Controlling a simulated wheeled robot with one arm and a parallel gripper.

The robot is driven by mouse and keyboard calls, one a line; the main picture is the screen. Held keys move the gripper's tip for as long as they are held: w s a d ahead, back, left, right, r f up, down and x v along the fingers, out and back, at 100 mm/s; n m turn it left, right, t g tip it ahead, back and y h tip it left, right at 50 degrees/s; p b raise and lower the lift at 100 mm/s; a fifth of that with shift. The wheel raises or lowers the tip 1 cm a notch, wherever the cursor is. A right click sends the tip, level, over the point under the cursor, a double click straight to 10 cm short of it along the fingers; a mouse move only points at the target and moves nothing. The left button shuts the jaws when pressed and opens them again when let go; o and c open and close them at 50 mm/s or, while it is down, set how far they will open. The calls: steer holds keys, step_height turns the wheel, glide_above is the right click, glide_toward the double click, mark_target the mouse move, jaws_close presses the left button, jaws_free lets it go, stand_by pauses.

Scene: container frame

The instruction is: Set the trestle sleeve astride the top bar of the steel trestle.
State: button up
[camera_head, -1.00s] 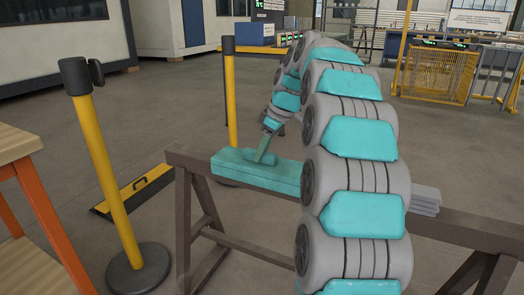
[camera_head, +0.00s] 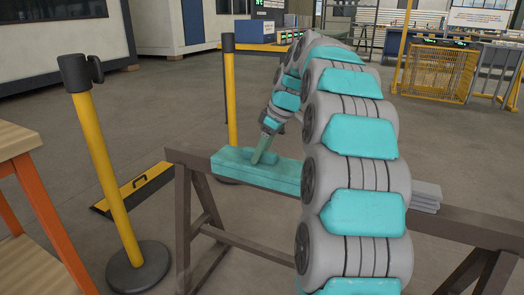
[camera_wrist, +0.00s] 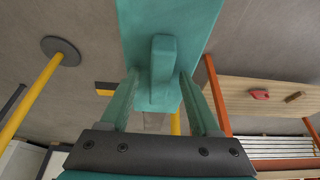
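The trestle sleeve (camera_head: 238,168) is a long teal block with an upright grip on top. In the head view it lies along the top bar of the brown steel trestle (camera_head: 460,226), left of the middle, and its front side covers part of the bar. It looks level; its far side is hidden. My gripper (camera_head: 264,152) is at the sleeve's grip. In the wrist view the sleeve (camera_wrist: 195,25) stretches away from me, and the two fingers of my gripper (camera_wrist: 160,85) stand either side of the grip, with gaps showing.
Grey flat pieces (camera_head: 426,196) lie on the bar right of my arm. A yellow post (camera_head: 103,165) on a black base stands at left, another (camera_head: 231,95) behind the trestle. A wooden-topped table (camera_head: 14,142) is at the left edge. Open floor lies behind.

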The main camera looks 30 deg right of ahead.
steer(key=shift+v, duration=3.9)
steer(key=s+a+f+m+g+p, duration=0.1)
steer(key=s+a+f+m, duration=0.15)
steer(key=s+a, duration=0.5)
steer(key=s+a+f+m+g+p, duration=0.1)
steer(key=s+a+f+g, duration=0.15)
steer(key=s+a, duration=0.5)
steer(key=s+a+f+m+h, duration=0.1)
steer(key=s+f, duration=0.3)
steer(key=s, duration=0.3)
steer(key=s+a+f+m+g+h+p, duration=0.1)
steer(key=s+f, duration=0.3)
steer(key=s, duration=0.4)
steer(key=s+a+f+m+p, duration=0.1)
steer(key=s+f, duration=0.3)
steer(key=s, duration=0.4)
steer(key=shift+a+f+m+g+h, duration=0.4)
steer(key=shift+a+m, duration=0.15)
steer(key=shift+a, duration=0.35)
steer(key=shift+s, duration=0.1)
